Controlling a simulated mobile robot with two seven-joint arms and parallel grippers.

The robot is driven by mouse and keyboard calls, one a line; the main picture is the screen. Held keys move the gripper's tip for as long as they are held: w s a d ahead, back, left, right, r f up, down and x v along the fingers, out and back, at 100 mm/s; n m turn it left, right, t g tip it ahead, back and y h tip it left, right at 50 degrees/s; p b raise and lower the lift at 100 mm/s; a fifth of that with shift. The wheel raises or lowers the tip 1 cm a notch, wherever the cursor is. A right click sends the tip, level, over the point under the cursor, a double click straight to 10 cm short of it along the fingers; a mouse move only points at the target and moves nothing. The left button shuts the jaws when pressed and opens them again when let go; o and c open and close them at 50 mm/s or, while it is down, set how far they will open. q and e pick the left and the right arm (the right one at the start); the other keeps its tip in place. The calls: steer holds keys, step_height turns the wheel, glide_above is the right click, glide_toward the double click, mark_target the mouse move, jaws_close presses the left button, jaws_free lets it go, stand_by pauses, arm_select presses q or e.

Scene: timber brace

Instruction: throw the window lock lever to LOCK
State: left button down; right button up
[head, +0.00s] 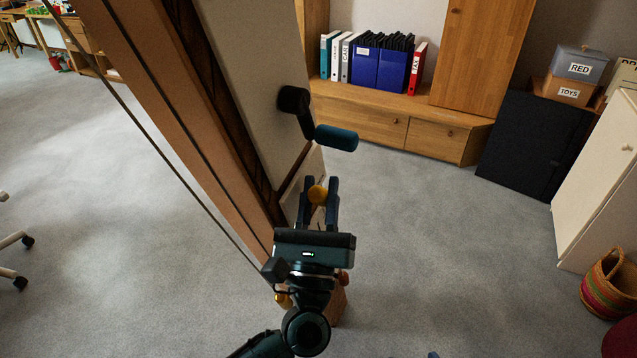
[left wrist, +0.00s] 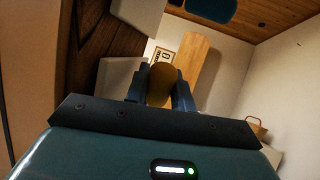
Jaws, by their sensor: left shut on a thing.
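My left gripper (head: 318,192) is shut on a yellow rounded knob (head: 317,195), with one finger on each side of it. The knob also shows between the fingers in the left wrist view (left wrist: 160,84). It appears to be the grip of the lock lever; its shaft and pivot are hidden. A pale plate with a dark mark (left wrist: 163,55) shows behind it, and I cannot read its wording. A dark crank with a teal handle (head: 336,138) sticks out from the pale panel just above the gripper.
A wooden post and frame (head: 185,110) stand close on the left. A low wooden cabinet (head: 400,130) with binders stands behind. Grey carpet (head: 450,260) is clear at right.

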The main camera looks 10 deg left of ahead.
arm_select(q)
steer(key=g+p, duration=0.1)
steer(key=p, duration=0.1)
steer(key=r+m+g+p, duration=0.1)
steer(key=p, duration=0.1)
steer(key=shift+w+d+r, duration=0.1)
steer(key=shift+w+r, duration=0.15)
steer(key=shift+w, duration=0.15)
steer(key=p, duration=0.1)
steer(key=g+p, duration=0.1)
steer(key=shift+w+d+m+h+p, duration=0.1)
steer(key=shift+w+m+h+p, duration=0.2)
steer(key=shift+h+p, duration=0.1)
steer(key=shift+f+g+p, duration=0.15)
steer(key=shift+g+p, duration=0.15)
steer(key=shift+p, duration=0.15)
steer(key=shift+w+f, duration=0.1)
steer(key=shift+f, duration=0.05)
arm_select(e)
steer(key=shift+n+g+h, duration=0.4)
steer(key=shift+n+g, duration=0.1)
steer(key=r, duration=0.1)
steer(key=d+r, duration=0.1)
steer(key=r, duration=0.2)
steer(key=shift+s+d, duration=0.2)
steer(key=shift+s, duration=0.15)
